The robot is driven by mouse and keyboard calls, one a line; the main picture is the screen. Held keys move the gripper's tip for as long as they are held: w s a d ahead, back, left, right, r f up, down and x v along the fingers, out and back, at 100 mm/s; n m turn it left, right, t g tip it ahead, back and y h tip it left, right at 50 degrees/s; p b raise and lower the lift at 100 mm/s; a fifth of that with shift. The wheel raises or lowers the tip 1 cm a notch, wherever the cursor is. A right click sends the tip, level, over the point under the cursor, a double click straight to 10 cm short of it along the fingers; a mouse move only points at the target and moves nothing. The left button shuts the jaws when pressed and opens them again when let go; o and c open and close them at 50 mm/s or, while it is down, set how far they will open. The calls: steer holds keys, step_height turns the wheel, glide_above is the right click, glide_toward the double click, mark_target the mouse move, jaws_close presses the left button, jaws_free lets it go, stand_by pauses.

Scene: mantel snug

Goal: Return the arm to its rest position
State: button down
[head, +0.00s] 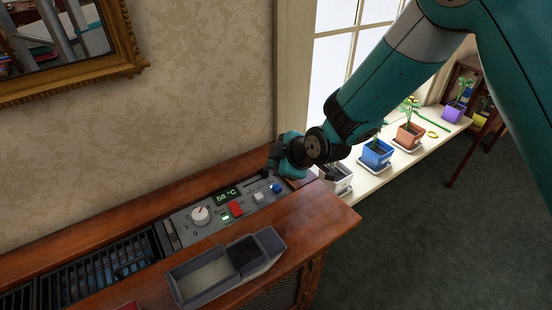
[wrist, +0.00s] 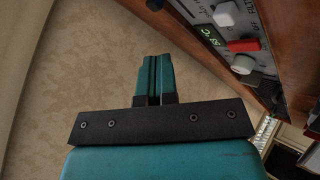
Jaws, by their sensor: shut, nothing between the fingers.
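My arm is teal and grey and reaches in from the upper right of the head view. My gripper (head: 272,163) is at the right end of the control panel (head: 222,212), close to the wall and the window frame. In the wrist view my gripper (wrist: 155,60) shows two teal fingers pressed together, with nothing between them. The panel also shows at the upper right of the wrist view (wrist: 238,68). I cannot tell from these frames whether the fingertips touch anything.
The wooden cabinet (head: 310,215) carries the panel, a grille (head: 105,265) and a grey divided tray (head: 207,293). The panel reads 58 °C. Potted plants, including one in a blue pot (head: 376,153), line the windowsill (head: 378,182) under my arm. Open floor (head: 430,245) lies at the right.

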steer(key=shift+d+r, duration=0.1)
steer(key=shift+r, duration=0.25)
steer(key=s+d+r+m+g+h+p, duration=0.15)
steer(key=s+d+r+m+p, duration=0.3)
steer(key=s+r, duration=0.55)
steer(key=s+d+r+m+g+p, duration=0.35)
steer(key=s+d+r, duration=0.2)
steer(key=r, duration=0.85)
steer(key=s+d+r+m+g+p, duration=0.1)
steer(key=s+d+r+m+p, duration=0.1)
steer(key=s, duration=1)
step_height(320, 180, up, 3)
steer(key=d+m+h, duration=0.1)
steer(key=d, duration=0.1)
steer(key=shift+d+p, duration=0.4)
